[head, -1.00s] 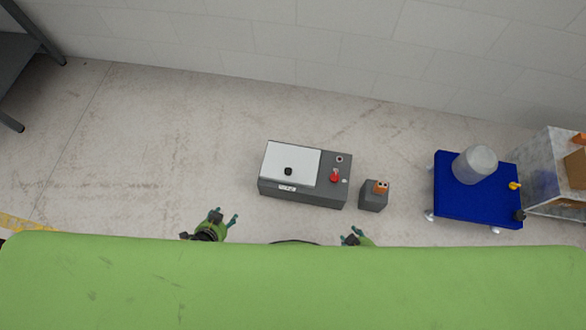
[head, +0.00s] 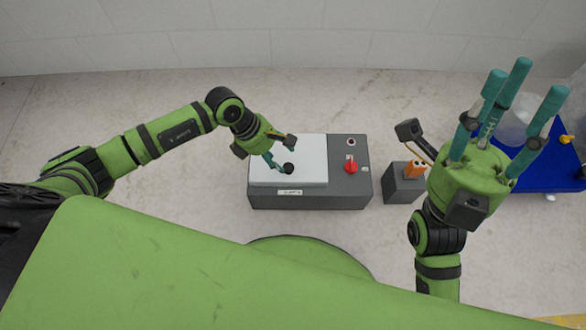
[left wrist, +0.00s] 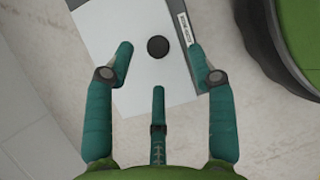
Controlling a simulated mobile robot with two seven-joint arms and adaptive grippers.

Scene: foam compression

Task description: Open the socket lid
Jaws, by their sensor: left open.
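The grey socket box (head: 345,190) stands on the floor in the middle of the head view. Its white lid (head: 312,160) lies flat on the left part of the box, shut. A small black knob (head: 288,169) sits on the lid near its front edge; it also shows in the left wrist view (left wrist: 158,47). My left gripper (head: 282,154) is over the lid with its fingers apart. In the wrist view its fingers spread around the knob without visible contact. My right gripper (head: 522,86) is raised at the right, fingers spread and empty.
A red switch (head: 351,167) sits on the box's right part. A small grey block (head: 403,186) with an orange piece (head: 415,169) stands right of it. A blue cart (head: 556,171) stands behind my right gripper. The floor left of the box is clear.

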